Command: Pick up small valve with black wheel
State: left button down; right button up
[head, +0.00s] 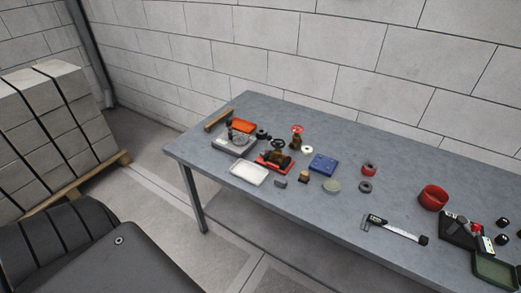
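A small brass-brown valve (279,156) with a black wheel on top sits at or on a red tray (262,163), left of the middle of the grey table (330,215). Another small valve (296,140) with a red wheel stands just behind it to the right. Neither of my grippers is in view.
Near the black-wheeled valve are a grey device (233,139), an orange tray (241,126), a white tray (249,174) and a blue box (323,164). A caliper (396,229) and red bowl (433,197) lie right. Stacked blocks (55,135) stand left. The table's front strip is mostly clear.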

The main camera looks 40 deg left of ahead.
aim_at(275, 155)
jog(key=u, duration=0.7)
jog(key=i, duration=0.4)
jog(key=u, duration=0.45)
